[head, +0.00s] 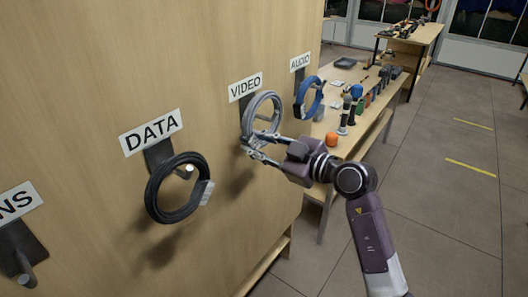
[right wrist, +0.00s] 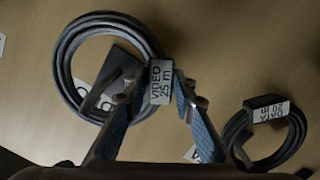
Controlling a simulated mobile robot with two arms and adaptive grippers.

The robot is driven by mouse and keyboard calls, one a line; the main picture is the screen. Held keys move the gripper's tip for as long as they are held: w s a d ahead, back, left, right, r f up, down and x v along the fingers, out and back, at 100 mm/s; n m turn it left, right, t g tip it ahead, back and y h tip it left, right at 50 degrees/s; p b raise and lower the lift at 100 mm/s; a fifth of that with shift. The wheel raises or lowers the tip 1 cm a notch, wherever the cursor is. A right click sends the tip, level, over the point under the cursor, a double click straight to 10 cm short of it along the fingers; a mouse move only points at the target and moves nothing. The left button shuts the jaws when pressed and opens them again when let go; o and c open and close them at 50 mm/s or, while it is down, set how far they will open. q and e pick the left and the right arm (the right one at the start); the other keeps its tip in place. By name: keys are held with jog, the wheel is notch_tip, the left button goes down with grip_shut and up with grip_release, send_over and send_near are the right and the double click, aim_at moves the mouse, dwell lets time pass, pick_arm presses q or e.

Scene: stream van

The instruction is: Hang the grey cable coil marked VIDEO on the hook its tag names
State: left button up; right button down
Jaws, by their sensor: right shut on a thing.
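The grey cable coil (head: 264,98) is in front of the panel under the VIDEO sign (head: 244,87). My right gripper (head: 249,144) is shut on its lower part. In the right wrist view the coil (right wrist: 72,55) has a white tag (right wrist: 160,82) reading VIDEO 25 m, between the fingers of my right gripper (right wrist: 158,92). The dark plate of the VIDEO hook (right wrist: 121,62) shows through the coil's ring. Whether the peg passes through the ring or the coil rests on it, I cannot tell. My left gripper is not in view.
A black coil (head: 157,190) hangs under the DATA sign (head: 151,132) on the left. A blue coil (head: 300,104) hangs under the AUDIO sign (head: 300,62) on the right. A bare hook (head: 22,262) is at lower left. A table with several items stands behind; floor at right is clear.

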jog(key=shift+w+a, duration=0.2)
jog(key=shift+a, duration=0.15)
jog(key=shift+f+b, duration=0.4)
jog(key=shift+f, duration=0.9)
jog(key=c, duration=1.5)
grip_release()
jog(key=shift+d+f, duration=0.1)
jog(key=shift+f, duration=0.05)
jog(key=shift+f+p+v, duration=0.2)
jog(key=shift+p+v, duration=0.4)
jog(key=shift+v, duration=4.4)
jog(key=shift+f+p+v, duration=0.15)
jog(key=shift+p+v, duration=0.4)
jog(key=shift+v, duration=4.45)
